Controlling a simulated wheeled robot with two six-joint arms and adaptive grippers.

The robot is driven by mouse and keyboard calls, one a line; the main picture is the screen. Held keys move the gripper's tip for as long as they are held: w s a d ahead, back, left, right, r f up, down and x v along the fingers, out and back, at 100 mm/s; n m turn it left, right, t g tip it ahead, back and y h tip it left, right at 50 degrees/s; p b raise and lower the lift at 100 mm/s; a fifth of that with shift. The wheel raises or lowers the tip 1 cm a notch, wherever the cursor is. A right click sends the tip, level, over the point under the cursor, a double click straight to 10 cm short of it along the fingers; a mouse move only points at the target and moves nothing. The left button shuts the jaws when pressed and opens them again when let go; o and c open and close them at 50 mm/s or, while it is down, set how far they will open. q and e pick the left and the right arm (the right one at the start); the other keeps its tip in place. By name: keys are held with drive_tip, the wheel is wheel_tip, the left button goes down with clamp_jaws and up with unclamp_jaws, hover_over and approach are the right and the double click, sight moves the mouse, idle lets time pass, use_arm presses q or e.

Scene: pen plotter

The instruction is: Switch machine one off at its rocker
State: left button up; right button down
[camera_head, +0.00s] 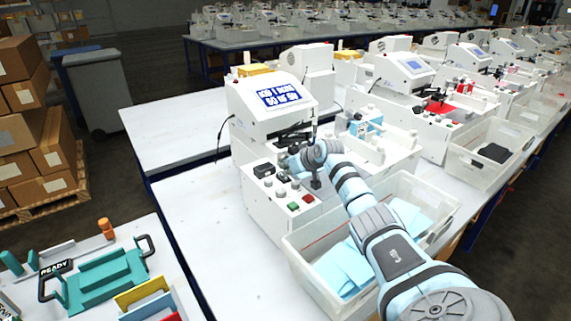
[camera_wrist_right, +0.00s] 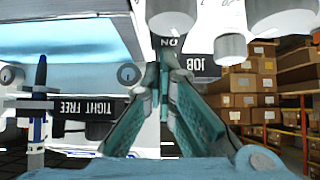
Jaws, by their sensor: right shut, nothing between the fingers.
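Machine one (camera_head: 277,105) is the nearest white plotter, with a lit blue screen bearing white text. Its front panel carries a black rocker block (camera_head: 264,170), round knobs, a green button (camera_head: 293,206) and a red button (camera_head: 307,198). My right gripper (camera_wrist_right: 163,82) is shut and empty. In the wrist view its fingertips are close to a black plate (camera_wrist_right: 168,45) marked "ON"; I cannot tell whether they touch. In the head view, my right wrist hangs over the panel and partly hides it. The rocker's position is not readable. My left gripper is not in view.
A translucent bin (camera_head: 335,285) with light blue sheets stands in front of the machine, under my right arm. In the wrist view, a pen (camera_wrist_right: 40,75) and a "TIGHT FREE" label (camera_wrist_right: 88,108) are at left. Teal fixture (camera_head: 105,275) lies at lower left; white table between is clear.

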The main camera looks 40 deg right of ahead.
sight(289, 179)
drive_tip(key=shift+s, duration=0.25)
drive_tip(key=r+p, duration=0.4)
drive_tip(key=p, duration=0.1)
drive_tip(key=shift+s+r, duration=0.2)
drive_tip(key=shift+r, duration=0.15)
drive_tip(key=s+f+v, duration=0.1)
drive_tip(key=v, duration=0.8)
drive_tip(key=shift+s+a, duration=0.15)
drive_tip(key=shift+r, duration=0.15)
